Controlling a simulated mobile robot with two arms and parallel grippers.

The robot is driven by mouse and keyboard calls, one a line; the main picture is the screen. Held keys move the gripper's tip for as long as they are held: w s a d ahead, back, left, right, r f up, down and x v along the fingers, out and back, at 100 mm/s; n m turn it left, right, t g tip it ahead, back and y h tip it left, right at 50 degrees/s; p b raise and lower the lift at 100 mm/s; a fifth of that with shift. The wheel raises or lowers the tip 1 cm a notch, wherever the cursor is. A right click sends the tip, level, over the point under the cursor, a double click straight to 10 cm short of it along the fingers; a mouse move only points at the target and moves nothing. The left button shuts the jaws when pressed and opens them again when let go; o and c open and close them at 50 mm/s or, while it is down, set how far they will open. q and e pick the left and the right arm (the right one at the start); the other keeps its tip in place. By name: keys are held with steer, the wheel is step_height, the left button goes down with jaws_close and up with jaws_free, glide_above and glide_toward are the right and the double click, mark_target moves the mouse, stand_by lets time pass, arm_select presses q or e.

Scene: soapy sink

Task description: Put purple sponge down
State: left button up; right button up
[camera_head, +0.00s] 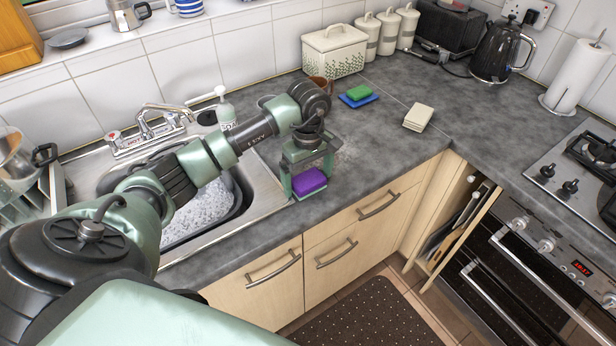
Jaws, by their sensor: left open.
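A purple sponge (309,182) lies at the front edge of the grey counter, just right of the sink. My left gripper (309,178) points down over it, with its open fingers on either side of the sponge. I cannot tell whether the fingers touch the sponge. My left arm reaches across the sink and hides part of it. My right gripper is not in view.
The sink (205,215) holds foamy water. A green sponge (358,92) rests on a blue one (359,100) farther back. Pale coasters (418,117) sit to the right. The grey counter (385,145) between them is clear.

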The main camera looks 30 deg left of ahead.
mark_target(308, 179)
arm_select(q)
steer(key=shift+r, duration=0.4)
step_height(308, 179, up, 12)
steer(key=b, duration=0.3)
steer(key=shift+f, duration=0.25)
